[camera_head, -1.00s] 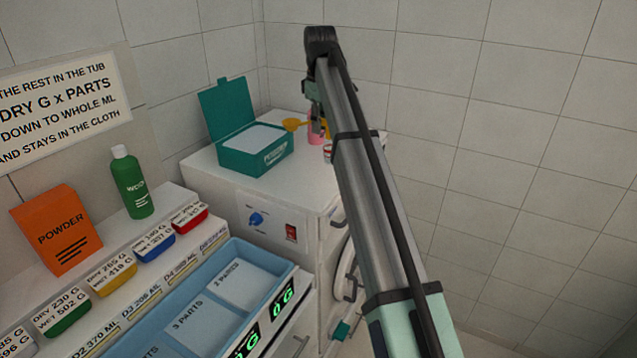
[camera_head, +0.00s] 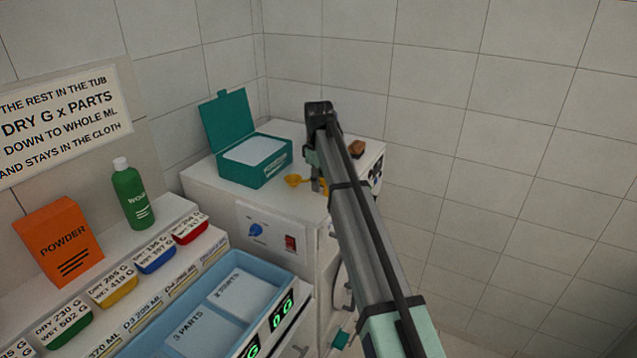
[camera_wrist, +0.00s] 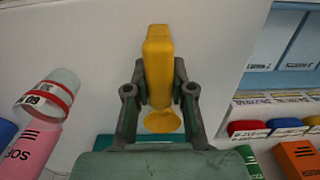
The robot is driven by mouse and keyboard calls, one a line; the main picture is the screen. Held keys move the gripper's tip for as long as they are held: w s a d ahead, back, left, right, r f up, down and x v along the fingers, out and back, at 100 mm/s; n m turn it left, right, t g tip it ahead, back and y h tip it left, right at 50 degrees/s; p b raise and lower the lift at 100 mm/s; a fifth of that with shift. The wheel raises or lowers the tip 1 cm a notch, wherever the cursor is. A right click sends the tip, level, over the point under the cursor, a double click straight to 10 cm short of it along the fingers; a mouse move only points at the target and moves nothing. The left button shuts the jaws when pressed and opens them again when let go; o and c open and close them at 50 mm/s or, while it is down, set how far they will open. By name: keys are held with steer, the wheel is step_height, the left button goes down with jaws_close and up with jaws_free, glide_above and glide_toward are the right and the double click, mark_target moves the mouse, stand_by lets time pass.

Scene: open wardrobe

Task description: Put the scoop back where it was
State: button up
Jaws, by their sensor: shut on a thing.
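The yellow scoop (camera_head: 294,181) has a round bowl and a thick handle. My gripper (camera_head: 319,180) is shut on its handle, with the bowl pointing left toward the teal box in the head view. In the wrist view the scoop (camera_wrist: 158,62) lies between the two fingers of my gripper (camera_wrist: 160,80). The teal box (camera_head: 256,170) stands on the white machine with its lid open and white powder inside. The scoop is outside the box, to its right and front. Whether it touches the machine top is unclear.
The white machine top (camera_head: 222,190) has bare room in front of the box. A brown block (camera_head: 357,149) is behind my arm. A pink bottle (camera_wrist: 35,150) and a red-striped cup (camera_wrist: 52,92) show in the wrist view. A blue tray (camera_head: 180,300) stands at lower left.

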steer(key=shift+f, duration=0.5)
steer(key=o, duration=0.9)
steer(key=shift+f, duration=0.15)
steer(key=shift+c, duration=0.2)
step_height(320, 180, up, 11)
steer(key=b, duration=0.3)
steer(key=shift+r, duration=0.7)
